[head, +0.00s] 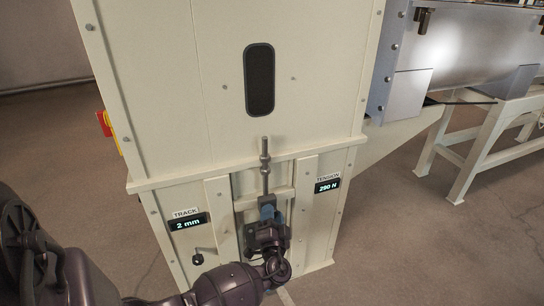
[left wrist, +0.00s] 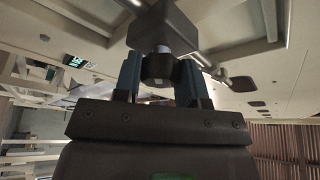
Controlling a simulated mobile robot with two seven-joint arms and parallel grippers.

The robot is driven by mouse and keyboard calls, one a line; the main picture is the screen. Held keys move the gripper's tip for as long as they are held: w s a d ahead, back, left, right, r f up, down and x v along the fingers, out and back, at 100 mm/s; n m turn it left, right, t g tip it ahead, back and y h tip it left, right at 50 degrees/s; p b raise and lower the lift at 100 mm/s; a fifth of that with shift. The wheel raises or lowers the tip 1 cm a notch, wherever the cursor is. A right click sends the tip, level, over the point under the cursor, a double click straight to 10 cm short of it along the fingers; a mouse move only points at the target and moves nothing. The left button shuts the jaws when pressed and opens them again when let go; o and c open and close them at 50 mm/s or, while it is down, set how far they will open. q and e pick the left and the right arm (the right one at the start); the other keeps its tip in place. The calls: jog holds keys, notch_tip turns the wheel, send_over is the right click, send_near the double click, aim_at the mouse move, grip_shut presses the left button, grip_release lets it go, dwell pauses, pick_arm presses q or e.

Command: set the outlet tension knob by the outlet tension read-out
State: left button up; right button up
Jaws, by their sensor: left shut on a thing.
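The tension read-out (head: 328,185) on the right of the cream cabinet front shows 290 N under a TENSION label. My left gripper (head: 268,213) is at the lower middle of the cabinet, below a dark block on a vertical rod (head: 265,170). In the left wrist view its two blue fingers (left wrist: 160,82) are shut on a dark round knob (left wrist: 158,66) under the block (left wrist: 163,28). The head view hides most of this knob behind the gripper. My right gripper is not in view.
A track read-out (head: 188,222) shows 2 mm at the left, with a small black knob (head: 198,258) below it. A red and yellow switch (head: 104,123) is on the cabinet's left side. A conveyor frame (head: 480,150) stands at the right. Open floor lies between.

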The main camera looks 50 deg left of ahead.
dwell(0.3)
pick_arm(q)
jog(key=o, duration=0.9)
jog(key=shift+p+v, duration=0.55)
jog(key=shift+v, duration=4.9)
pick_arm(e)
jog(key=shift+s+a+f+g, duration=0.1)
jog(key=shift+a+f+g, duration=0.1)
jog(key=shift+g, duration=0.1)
pick_arm(q)
jog(key=shift+w, duration=0.1)
